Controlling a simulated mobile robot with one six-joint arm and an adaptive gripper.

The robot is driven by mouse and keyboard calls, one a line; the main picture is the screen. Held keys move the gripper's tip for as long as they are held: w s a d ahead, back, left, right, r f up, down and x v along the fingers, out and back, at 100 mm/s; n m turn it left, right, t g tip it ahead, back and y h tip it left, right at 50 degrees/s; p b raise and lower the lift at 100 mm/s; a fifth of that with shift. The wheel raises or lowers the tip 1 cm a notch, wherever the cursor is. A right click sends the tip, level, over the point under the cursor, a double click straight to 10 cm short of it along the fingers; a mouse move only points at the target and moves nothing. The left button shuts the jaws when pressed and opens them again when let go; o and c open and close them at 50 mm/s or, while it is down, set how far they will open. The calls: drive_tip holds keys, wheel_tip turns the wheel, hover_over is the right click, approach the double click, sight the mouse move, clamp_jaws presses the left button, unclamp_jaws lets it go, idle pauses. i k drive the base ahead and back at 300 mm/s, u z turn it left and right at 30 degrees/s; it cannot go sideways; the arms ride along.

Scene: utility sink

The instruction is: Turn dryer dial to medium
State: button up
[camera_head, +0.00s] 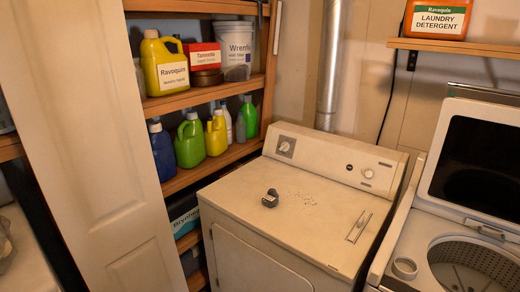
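The dryer (238,207) is a cream-white machine in the middle of the head view, with a raised control panel (325,158) along its back edge. A round light dial (285,147) on a grey square plate sits at the panel's left end. A smaller light knob (368,173) is near the right end, with a small black round part (349,168) beside it. The dial's markings and pointer are too small to read, so I cannot tell its setting. My gripper is not in view.
A small dark object (270,198) lies on the dryer top, with dark specks beside it. Shelves of bottles (189,142) stand left, behind a pale door (95,150). An open washer (470,165) stands right. A detergent box (437,20) sits on a wall shelf.

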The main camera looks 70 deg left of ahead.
sight(284, 145)
drive_tip(key=u, duration=0.05)
drive_tip(key=k, duration=1.65)
drive_tip(key=u, duration=1.75)
drive_tip(key=i, duration=1.05)
drive_tip(key=u, duration=0.05)
